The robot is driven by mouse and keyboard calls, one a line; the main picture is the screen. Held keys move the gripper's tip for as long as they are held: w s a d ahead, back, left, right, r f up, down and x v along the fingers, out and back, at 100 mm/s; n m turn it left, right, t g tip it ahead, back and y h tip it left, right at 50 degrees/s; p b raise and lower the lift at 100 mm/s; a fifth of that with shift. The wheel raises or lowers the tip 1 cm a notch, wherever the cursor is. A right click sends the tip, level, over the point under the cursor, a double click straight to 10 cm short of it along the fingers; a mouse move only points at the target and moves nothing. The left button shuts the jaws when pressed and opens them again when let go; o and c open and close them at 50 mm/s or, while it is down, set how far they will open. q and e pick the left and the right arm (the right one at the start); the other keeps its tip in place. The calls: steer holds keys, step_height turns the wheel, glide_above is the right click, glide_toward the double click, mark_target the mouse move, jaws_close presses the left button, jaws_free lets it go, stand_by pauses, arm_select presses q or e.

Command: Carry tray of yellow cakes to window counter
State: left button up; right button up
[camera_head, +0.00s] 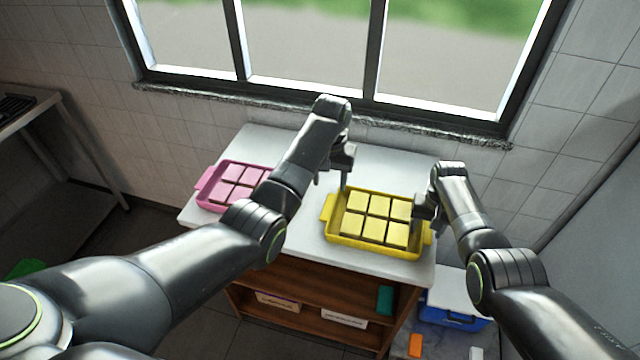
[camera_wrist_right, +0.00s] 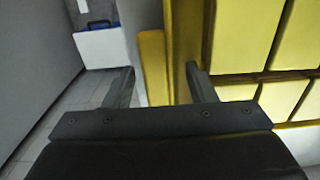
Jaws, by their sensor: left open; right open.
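The yellow tray (camera_head: 375,247) holds several yellow square cakes (camera_head: 377,217) and sits on the white counter (camera_head: 300,240) under the window. My left gripper (camera_head: 342,184) is open just above and behind the tray's left end, near its left handle. My right gripper (camera_head: 422,222) is open at the tray's right end. In the right wrist view, the open fingers of that gripper (camera_wrist_right: 160,85) are on either side of the tray's right wall and handle (camera_wrist_right: 153,65). Whether the fingers touch the tray cannot be told.
A pink tray (camera_head: 203,200) of pink cakes stands left on the same counter, partly behind my left arm. Wooden shelves (camera_head: 300,290) with labelled bins are below. A blue-and-white cooler (camera_head: 455,300) is on the floor at right. The counter's back strip is clear.

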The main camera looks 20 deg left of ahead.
step_height(320, 180, up, 12)
stand_by(0.6)
steer(key=shift+f, duration=0.15)
